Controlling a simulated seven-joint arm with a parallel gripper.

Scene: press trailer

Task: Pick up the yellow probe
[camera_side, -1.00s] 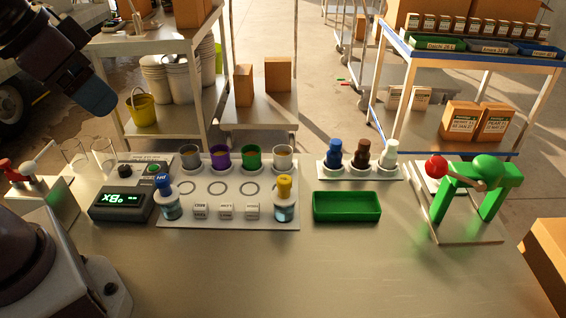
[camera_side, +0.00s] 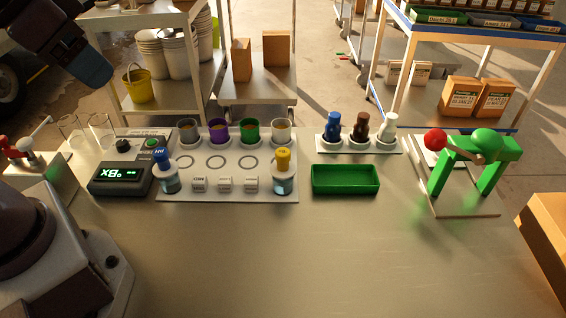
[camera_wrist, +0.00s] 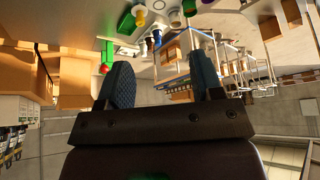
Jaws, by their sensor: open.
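The yellow probe (camera_side: 283,160) has a yellow cap and stands upright in a clear vial (camera_side: 285,184) at the right front of a pale rack plate (camera_side: 236,189). A small yellow piece near the top of the wrist view (camera_wrist: 140,17) looks like its cap. My gripper (camera_wrist: 163,75) is open and empty, with two dark blue finger pads apart. In the side view part of my gripper (camera_side: 95,70) shows at the upper left, raised well above the table and far left of the probe.
A blue-capped probe (camera_side: 162,160) stands at the plate's left, beside a meter (camera_side: 119,178). Several coloured cups line the back. A green tray (camera_side: 346,181) is right of the plate, with bottles (camera_side: 361,127) behind and a green press (camera_side: 478,153) further right. The table front is clear.

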